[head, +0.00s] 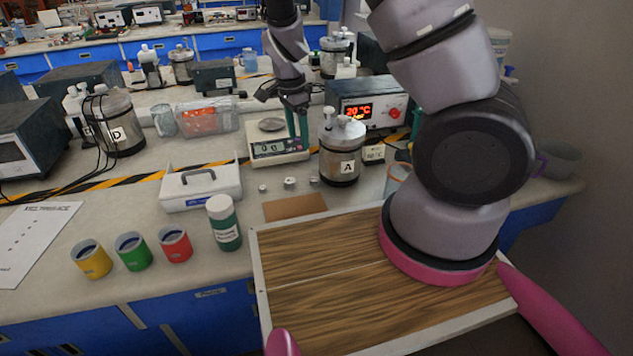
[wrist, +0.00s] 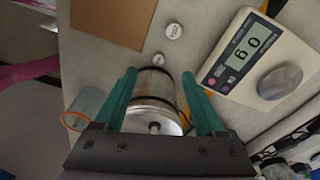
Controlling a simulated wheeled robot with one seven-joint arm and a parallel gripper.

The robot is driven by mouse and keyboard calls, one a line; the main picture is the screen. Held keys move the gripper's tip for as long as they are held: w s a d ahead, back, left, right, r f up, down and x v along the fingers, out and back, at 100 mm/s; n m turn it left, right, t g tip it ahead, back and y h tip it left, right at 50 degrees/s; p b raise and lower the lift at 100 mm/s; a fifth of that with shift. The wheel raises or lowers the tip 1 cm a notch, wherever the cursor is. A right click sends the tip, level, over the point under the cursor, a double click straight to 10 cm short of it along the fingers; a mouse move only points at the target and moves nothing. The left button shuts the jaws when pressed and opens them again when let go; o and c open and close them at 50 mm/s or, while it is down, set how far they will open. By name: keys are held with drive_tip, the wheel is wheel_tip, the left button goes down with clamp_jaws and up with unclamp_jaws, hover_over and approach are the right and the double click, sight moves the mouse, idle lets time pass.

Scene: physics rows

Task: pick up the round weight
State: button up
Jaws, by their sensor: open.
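Small round silver weights stand on the bench in front of the scale: a larger one (head: 290,182) in the middle, a small one (head: 262,188) on its left and another small one (head: 314,180) on its right. In the wrist view a round weight with a pale top (wrist: 174,31) and a smaller one (wrist: 158,58) show beyond the fingertips. My gripper (head: 297,122) is over the bench by the scale; its green fingers are open and apart in the wrist view (wrist: 158,73). Nothing is seen gripped.
The metal canister marked A (head: 340,155) shows between the fingers in the wrist view (wrist: 155,105), at unclear depth. The scale (head: 280,150) stands beside it.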

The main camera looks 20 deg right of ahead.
drive_tip(key=m+h, duration=0.1)
drive_tip(key=h, duration=0.1)
approach(314, 179)
drive_tip(key=x, duration=0.8)
drive_tip(key=shift+f, duration=0.2)
clamp_jaws()
